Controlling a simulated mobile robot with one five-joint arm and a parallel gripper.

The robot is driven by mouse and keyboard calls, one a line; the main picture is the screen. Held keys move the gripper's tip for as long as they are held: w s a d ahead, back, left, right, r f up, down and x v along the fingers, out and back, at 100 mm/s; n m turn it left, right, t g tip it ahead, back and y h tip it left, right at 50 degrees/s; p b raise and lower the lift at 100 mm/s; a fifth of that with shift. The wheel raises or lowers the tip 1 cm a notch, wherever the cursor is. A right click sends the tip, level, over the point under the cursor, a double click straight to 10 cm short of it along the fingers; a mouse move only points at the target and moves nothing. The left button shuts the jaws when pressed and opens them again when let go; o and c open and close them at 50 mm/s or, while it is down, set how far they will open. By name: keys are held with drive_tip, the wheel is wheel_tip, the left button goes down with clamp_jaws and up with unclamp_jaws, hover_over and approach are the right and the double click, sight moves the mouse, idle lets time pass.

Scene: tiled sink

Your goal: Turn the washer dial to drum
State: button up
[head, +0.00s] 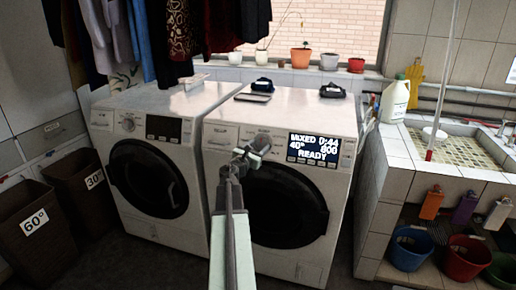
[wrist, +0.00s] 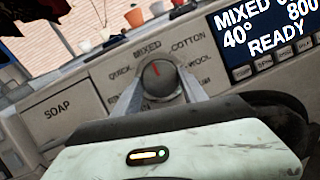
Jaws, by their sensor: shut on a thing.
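The washer (head: 280,119) is the right of two white front-loading machines. Its display (head: 314,148) reads MIXED, 0:44, 40°, 800 and READY; it also shows in the wrist view (wrist: 262,32). The round dial (wrist: 157,79) has a red mark pointing up towards the printed word MIXED. COTTON, WOOL and QUICK are printed around it, and other labels are hidden behind my gripper. My gripper (wrist: 158,88) is shut on the dial, one finger on each side. In the head view my gripper (head: 250,152) covers the dial.
The soap drawer (wrist: 62,108) is left of the dial. Display buttons (wrist: 272,62) sit close on the right. A second washer (head: 146,143) stands left. A tiled sink (head: 450,146) is at the right, with a white jug (head: 395,101) beside it.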

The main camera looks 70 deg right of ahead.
drive_tip(key=shift+d+r+m, duration=0.1)
drive_tip(key=shift+r+m, duration=0.05)
drive_tip(key=shift+m, duration=0.35)
